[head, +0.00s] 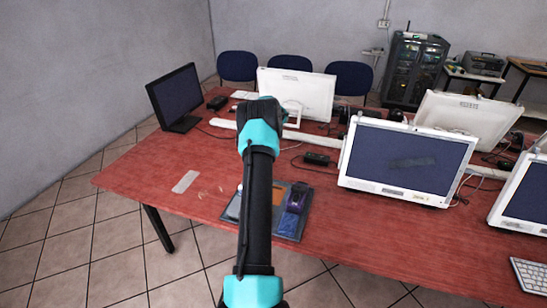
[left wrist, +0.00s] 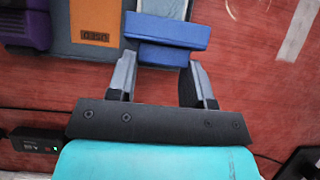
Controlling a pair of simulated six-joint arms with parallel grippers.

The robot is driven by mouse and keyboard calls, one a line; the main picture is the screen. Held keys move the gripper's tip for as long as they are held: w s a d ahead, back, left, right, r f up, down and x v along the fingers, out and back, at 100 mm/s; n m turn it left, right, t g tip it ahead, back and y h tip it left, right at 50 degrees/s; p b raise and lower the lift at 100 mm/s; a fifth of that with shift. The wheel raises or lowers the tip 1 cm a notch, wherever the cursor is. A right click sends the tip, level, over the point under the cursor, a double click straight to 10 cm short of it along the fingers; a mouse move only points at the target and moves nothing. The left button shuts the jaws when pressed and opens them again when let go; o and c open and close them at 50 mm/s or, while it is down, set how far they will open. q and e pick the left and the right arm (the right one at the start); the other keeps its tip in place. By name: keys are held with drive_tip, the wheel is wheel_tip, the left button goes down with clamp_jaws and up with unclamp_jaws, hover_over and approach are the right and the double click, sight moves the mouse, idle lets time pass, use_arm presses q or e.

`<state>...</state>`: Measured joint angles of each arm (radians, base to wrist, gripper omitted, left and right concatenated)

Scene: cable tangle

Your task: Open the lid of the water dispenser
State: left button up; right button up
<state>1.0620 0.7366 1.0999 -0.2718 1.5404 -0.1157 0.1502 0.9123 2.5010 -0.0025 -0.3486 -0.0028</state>
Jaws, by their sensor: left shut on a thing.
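No water dispenser can be made out in either view. In the left wrist view, my left gripper (left wrist: 160,63) is shut on a blue block-like thing (left wrist: 167,30), whose lower part sits between the two fingertips. The blue thing lies at the edge of a grey tray (left wrist: 101,52). In the head view the arm, black and teal, reaches over the red table and hides the gripper's fingers. A dark tray (head: 287,236) shows beside the arm, with a purple thing (head: 297,197) and a small blue thing (head: 288,224) on it. My right gripper is in neither view.
The red table (head: 420,240) carries a dark monitor (head: 175,97) at left, a white monitor (head: 296,92) behind, and a white screen (head: 405,160) right of the arm. A grey strip (head: 185,181) lies at left. A black adapter (left wrist: 36,140) shows. The table's front left is mostly clear.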

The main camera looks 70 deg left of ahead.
use_arm(q)
drive_tip(key=shift+w+a+f, duration=0.5)
drive_tip(key=shift+f, duration=0.2)
drive_tip(key=shift+w+a+f, duration=0.5)
drive_tip(key=shift+f, duration=0.2)
drive_tip(key=o, duration=1)
drive_tip(key=shift+a, duration=0.1)
drive_tip(key=shift+o, duration=1.4)
drive_tip(key=shift+r, duration=0.1)
drive_tip(key=shift+a+r, duration=0.1)
drive_tip(key=shift+r, duration=0.1)
